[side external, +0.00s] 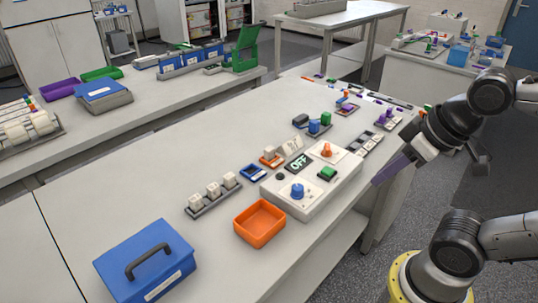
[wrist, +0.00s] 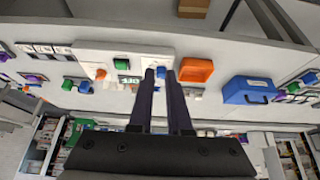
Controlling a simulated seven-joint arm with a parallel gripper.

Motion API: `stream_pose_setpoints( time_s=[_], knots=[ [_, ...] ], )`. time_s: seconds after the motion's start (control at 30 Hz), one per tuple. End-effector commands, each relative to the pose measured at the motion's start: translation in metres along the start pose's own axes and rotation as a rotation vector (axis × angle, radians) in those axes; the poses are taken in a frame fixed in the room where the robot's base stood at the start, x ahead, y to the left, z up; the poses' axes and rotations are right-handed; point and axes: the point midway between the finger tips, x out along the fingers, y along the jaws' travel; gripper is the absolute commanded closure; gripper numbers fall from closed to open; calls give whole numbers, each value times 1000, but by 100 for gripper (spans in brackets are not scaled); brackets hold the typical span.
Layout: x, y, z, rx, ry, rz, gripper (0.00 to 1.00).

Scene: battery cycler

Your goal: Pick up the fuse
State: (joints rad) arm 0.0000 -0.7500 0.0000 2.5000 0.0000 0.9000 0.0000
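I cannot tell for sure which part is the fuse. Candidates in the side view are several white blocks in a grey rack (side external: 214,199) and a small white piece on an orange holder (side external: 270,158). My gripper (side external: 385,178) is at the right in the side view, off the bench's right edge and apart from these parts. Beyond the fingertips is the white control box (side external: 310,187), with an OFF display, a blue knob, an orange knob and a green button.
An orange tray (side external: 260,237) and a blue toolbox (side external: 133,275) stand on the near part of the bench. A small blue tray (side external: 253,172) is behind the control box. Blue and green blocks (side external: 319,127) sit farther back. The bench's left part is clear.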

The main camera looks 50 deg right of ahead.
Motion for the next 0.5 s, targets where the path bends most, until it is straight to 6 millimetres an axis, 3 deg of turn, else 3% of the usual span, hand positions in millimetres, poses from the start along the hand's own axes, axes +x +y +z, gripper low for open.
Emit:
stream_pose_setpoints(
  time_s=[0.03, 0.23, 0.5],
  knots=[
    [0, 0, 0, 0, 0, 0, 73],
    [0, 0, 0, 0, 0, 0, 38],
    [0, 0, 0, 3, 0, 0, 38]
  ],
)
